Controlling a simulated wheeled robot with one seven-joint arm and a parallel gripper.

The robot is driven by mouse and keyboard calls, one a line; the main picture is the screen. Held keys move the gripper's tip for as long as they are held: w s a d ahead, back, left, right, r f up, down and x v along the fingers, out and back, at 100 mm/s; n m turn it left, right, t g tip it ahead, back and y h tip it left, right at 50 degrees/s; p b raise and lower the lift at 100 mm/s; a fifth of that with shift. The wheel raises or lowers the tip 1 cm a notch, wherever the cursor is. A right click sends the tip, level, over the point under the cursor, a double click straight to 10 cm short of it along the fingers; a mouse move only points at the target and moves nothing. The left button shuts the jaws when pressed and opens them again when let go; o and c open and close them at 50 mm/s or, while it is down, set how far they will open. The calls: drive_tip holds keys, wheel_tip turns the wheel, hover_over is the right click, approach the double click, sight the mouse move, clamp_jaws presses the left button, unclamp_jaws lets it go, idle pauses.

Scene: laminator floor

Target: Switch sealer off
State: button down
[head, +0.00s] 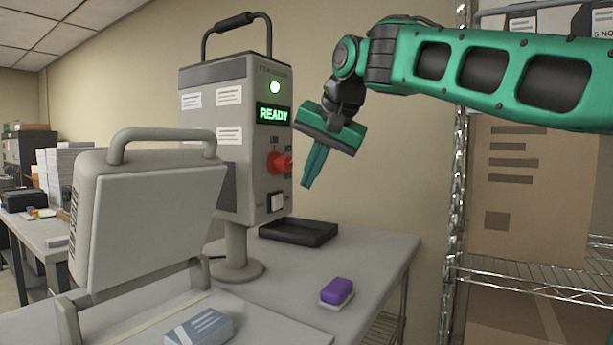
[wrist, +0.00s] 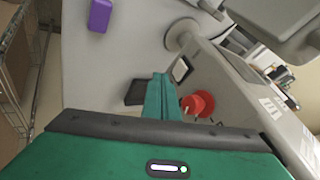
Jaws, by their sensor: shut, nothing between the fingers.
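The sealer's grey control box (head: 220,180) stands on a post on the table. My gripper (head: 308,184) is shut and empty, in the air just right of the box front, apart from the knob in the head view. In the wrist view my gripper's fingers (wrist: 160,97) are together, with the red knob (wrist: 197,104) beside them to the right and the white switch (wrist: 181,70) beyond.
A grey lidded press (head: 140,210) with a raised handle stands at left. A purple block (head: 337,289) on a pale base and a blue-grey packet (head: 199,327) lie in front. A wire shelf (head: 530,280) with cartons stands at right.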

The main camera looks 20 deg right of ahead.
sight(278, 202)
drive_tip(key=w+a+f, duration=0.3)
drive_tip(key=w+f, duration=0.2)
drive_tip(key=w, duration=0.1)
drive_tip(key=shift+w+a+f, duration=0.15)
drive_tip(key=shift+w+a, duration=0.1)
drive_tip(key=shift+w, duration=0.1)
